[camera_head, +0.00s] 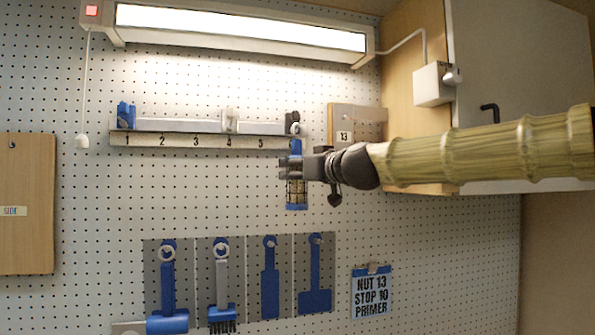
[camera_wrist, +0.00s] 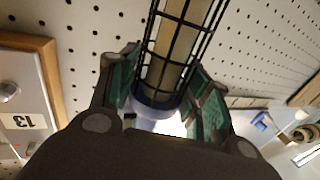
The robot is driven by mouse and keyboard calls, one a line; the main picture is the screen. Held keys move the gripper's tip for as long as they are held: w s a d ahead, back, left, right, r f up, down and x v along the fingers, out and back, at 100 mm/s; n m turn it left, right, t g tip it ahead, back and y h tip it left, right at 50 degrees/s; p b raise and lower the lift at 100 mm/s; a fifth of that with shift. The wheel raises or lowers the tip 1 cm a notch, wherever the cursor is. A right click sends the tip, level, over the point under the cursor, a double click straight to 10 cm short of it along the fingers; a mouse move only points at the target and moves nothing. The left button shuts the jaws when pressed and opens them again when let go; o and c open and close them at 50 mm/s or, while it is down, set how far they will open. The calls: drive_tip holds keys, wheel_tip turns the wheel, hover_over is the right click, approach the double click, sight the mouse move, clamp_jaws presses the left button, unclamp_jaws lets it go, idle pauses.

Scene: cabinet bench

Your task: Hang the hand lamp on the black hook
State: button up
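The hand lamp (camera_head: 296,190) has a blue top, a dark wire cage and a blue lower end. It is upright in front of the pegboard, below the right end of the numbered rail. My gripper (camera_head: 290,168) reaches in from the right and is shut on the lamp. In the wrist view, my gripper (camera_wrist: 165,95) has its green-lined fingers on both sides of the lamp's blue collar, and the cage (camera_wrist: 180,45) extends beyond them. A dark hook (camera_head: 294,122) sits at the rail's right end, just above the lamp's top. Whether they touch is unclear.
The rail (camera_head: 200,141) also carries a blue holder (camera_head: 126,115) and a white hook (camera_head: 230,120). A wooden board marked 13 (camera_head: 357,120) is right of the dark hook. Blue tools (camera_head: 270,280) hang below. A cabinet (camera_head: 510,70) stands at upper right.

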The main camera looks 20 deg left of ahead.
drive_tip(key=o, duration=0.4)
drive_tip(key=shift+c, duration=0.2)
